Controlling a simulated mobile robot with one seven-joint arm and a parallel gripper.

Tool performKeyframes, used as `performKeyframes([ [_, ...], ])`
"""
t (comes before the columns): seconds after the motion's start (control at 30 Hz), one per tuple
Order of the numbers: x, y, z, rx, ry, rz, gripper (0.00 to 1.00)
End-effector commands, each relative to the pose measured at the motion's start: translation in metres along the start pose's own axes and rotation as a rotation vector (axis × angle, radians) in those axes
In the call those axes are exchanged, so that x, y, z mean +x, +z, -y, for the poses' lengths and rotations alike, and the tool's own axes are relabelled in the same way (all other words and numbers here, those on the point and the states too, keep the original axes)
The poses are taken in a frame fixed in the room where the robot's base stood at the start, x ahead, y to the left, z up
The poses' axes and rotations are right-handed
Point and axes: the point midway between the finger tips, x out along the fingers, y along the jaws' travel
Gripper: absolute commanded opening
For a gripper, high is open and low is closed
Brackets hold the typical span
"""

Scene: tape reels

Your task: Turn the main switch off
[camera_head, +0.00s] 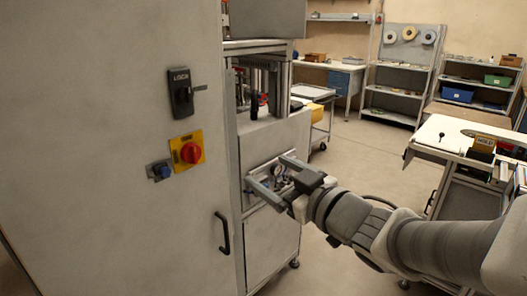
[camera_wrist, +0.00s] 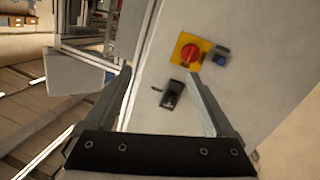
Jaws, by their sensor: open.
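The main switch (camera_head: 189,152) is a red rotary knob on a yellow square plate, mounted on the grey cabinet door. In the wrist view the red knob (camera_wrist: 190,54) shows beyond and between my open fingers. My gripper (camera_head: 272,174) is open and empty, to the right of the switch in the head view and apart from it. It also shows in the wrist view (camera_wrist: 165,88), with both fingers spread. Nothing hides the knob in either view.
A black lock handle (camera_head: 181,92) sits above the switch, and a small blue knob (camera_head: 161,170) is at its lower left. A black door handle (camera_head: 222,232) is lower right. A machine frame (camera_head: 270,140) adjoins the cabinet. Shelves and a trolley stand behind; some floor is clear.

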Motion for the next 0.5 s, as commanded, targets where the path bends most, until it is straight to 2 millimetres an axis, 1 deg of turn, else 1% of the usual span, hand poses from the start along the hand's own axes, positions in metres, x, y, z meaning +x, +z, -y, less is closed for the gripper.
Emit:
performKeyframes([
  [0.03, 0.003, 0.009, 0.013, 0.008, -0.049, -0.028, 0.89],
  [0.1, 0.004, 0.008, 0.027, 0.017, -0.108, -0.067, 0.89],
  [0.2, 0.004, 0.007, 0.039, 0.028, -0.162, -0.101, 0.89],
  [0.3, 0.005, 0.005, 0.044, 0.033, -0.185, -0.115, 0.89],
  [0.5, 0.013, -0.002, 0.045, 0.037, -0.192, -0.118, 0.89],
])
